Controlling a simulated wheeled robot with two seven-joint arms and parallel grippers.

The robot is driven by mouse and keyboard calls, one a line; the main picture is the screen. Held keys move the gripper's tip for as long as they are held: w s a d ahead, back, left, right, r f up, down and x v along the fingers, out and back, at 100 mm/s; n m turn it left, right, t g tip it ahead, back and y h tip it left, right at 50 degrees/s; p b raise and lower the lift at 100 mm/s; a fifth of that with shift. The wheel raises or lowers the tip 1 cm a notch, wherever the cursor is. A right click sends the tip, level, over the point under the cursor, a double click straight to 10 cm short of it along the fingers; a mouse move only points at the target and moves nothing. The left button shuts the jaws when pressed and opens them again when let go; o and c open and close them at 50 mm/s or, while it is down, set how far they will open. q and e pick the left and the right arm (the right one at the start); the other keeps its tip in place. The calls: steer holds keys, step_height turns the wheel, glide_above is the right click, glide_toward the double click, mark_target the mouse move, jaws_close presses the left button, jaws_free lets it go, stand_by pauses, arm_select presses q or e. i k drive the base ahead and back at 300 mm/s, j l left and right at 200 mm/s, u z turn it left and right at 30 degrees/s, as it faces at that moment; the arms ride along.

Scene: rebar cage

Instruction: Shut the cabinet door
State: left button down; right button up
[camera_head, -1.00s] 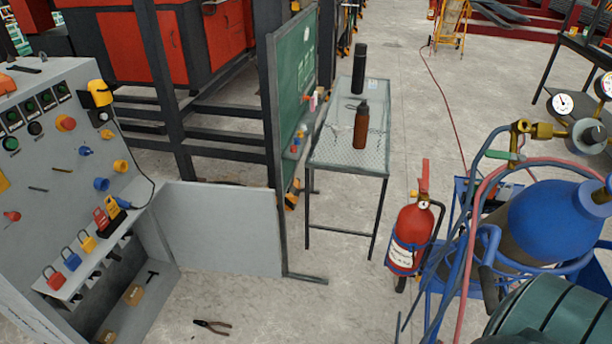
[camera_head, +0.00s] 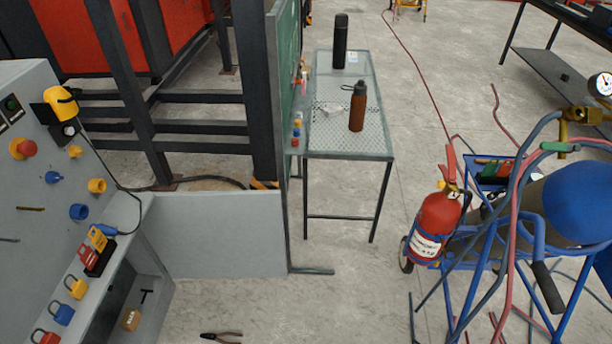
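The grey cabinet (camera_head: 40,180) stands at the left of the head view, its sloped front carrying knobs, buttons and a yellow device. The cabinet door (camera_head: 222,236) is a flat light-grey panel. It stands swung wide open, reaching right from the far side of the compartment to near the green board's foot.
A metal table (camera_head: 350,105) with two bottles stands behind, right of the green board. A fire extinguisher (camera_head: 436,225) and a blue cart (camera_head: 490,260) with cylinders stand at right. The floor between is clear.

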mark_target(223, 235)
steer(key=i+j+z, duration=0.15)
steer(key=j+z, duration=0.2)
steer(key=j, duration=0.15)
steer(key=i+j+z, duration=0.1)
steer(key=j+z, duration=0.25)
steer(key=j, duration=0.2)
steer(key=j+z, duration=0.35)
steer(key=j, duration=0.2)
steer(key=i, duration=0.05)
